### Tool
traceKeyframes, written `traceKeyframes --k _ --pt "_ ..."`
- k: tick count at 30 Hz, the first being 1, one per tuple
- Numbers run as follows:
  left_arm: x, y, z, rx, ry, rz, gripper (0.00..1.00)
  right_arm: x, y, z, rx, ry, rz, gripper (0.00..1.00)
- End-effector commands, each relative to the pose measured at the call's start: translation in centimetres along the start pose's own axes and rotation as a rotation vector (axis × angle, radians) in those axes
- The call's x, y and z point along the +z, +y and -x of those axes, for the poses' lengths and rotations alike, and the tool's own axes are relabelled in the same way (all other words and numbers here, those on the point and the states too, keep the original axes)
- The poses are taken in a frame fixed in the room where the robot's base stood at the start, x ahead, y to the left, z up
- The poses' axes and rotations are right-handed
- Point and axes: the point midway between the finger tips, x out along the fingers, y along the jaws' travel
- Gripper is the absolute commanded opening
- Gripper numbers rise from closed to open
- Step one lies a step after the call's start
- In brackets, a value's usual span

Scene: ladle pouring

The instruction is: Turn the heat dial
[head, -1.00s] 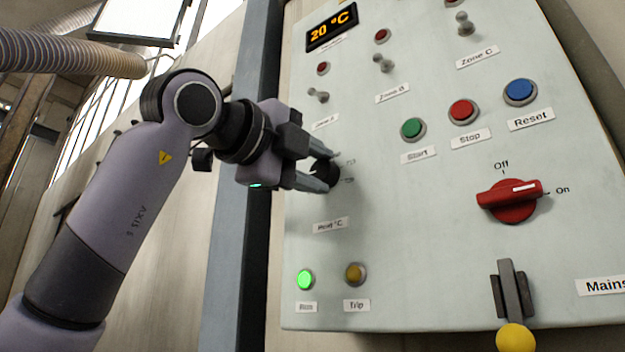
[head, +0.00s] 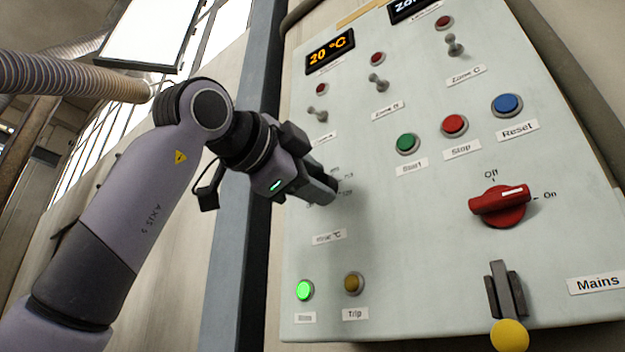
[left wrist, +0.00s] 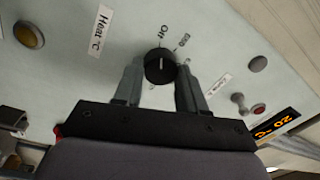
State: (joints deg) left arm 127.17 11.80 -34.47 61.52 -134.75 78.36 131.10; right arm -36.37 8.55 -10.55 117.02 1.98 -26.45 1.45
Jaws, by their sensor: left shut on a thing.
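The heat dial (left wrist: 160,67) is a black round knob with a white pointer line on the pale panel (head: 390,220). In the left wrist view it sits between the fingers of my left gripper (left wrist: 159,78), which is shut on it. In the head view my left gripper (head: 326,190) is against the panel and hides the dial. The Heat °C label (left wrist: 100,30) is beside the dial in the left wrist view. The orange temperature display (head: 331,52) reads 20 °C. My right gripper is not in view.
The panel also carries the green Start (head: 407,143), red Stop (head: 454,125) and blue Reset (head: 507,104) buttons. A red mains switch (head: 500,205) points to On. A yellow-knobbed lever (head: 508,334) is low on the panel. A green lamp (head: 304,291) is lit.

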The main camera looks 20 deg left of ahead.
Motion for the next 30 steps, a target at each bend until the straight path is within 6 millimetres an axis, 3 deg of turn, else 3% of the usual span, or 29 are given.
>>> traceKeyframes --k 10,11,12,13,23,30 --pt "0.1 -0.1 0.0 -0.001 -0.001 0.006 0.1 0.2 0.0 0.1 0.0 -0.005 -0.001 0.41" --pt "0.1 -0.1 0.0 -0.001 -0.001 0.006 0.47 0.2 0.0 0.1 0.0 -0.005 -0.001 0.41" --pt "0.1 -0.1 0.0 -0.001 -0.001 0.006 0.6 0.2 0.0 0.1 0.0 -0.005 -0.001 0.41" --pt "0.1 0.0 0.0 -0.001 -0.001 0.006 0.66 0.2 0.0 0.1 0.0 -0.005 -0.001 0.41" --pt "0.1 0.0 0.3 -0.001 0.0 0.004 0.66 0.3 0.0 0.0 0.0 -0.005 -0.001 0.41" --pt "0.1 0.1 3.8 -0.005 0.0 0.003 0.66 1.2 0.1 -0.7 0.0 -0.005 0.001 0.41"
